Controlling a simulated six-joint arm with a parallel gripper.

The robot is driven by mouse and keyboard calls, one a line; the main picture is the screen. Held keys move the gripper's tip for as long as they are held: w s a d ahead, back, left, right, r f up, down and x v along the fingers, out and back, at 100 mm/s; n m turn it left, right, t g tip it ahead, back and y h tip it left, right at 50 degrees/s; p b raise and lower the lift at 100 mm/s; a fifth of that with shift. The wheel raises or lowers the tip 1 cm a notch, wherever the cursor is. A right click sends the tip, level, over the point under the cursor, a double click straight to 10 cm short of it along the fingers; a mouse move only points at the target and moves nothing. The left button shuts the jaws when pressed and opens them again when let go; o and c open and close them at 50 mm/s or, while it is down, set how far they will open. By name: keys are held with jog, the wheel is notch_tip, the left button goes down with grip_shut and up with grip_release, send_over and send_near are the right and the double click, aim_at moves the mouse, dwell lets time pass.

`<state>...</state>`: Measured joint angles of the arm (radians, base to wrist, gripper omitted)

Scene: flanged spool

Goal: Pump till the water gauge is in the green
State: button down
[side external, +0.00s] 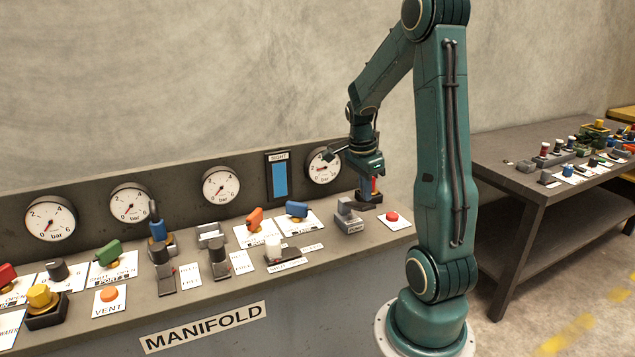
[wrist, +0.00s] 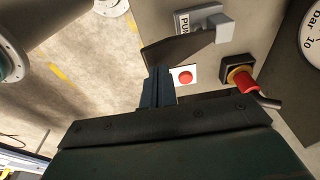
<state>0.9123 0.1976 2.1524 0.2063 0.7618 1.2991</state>
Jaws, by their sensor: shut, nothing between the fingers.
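The pump (side external: 349,216), a grey block with a raised pad, stands near the right end of the bench behind its PUMP label. It also shows at the top of the wrist view (wrist: 225,27). My gripper (side external: 367,176) is above the bench behind the pump, close to a red-handled control. In the wrist view my gripper's fingers (wrist: 158,88) are together and empty, apart from the red handle (wrist: 246,82). A blue sight column (side external: 280,180) and several round bar gauges line the back panel. Which one is the water gauge is unclear, and I cannot make out a green band.
A red button (side external: 391,216) sits right of the pump, also in the wrist view (wrist: 185,77). The nearest dial (side external: 323,167) is just left of my gripper. Several valves and switches crowd the bench leftward. A second table (side external: 500,150) stands at right.

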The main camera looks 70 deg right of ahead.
aim_at(364, 206)
jog(key=shift+f, duration=0.1)
jog(key=shift+f, duration=3.15)
jog(key=shift+r, duration=4.05)
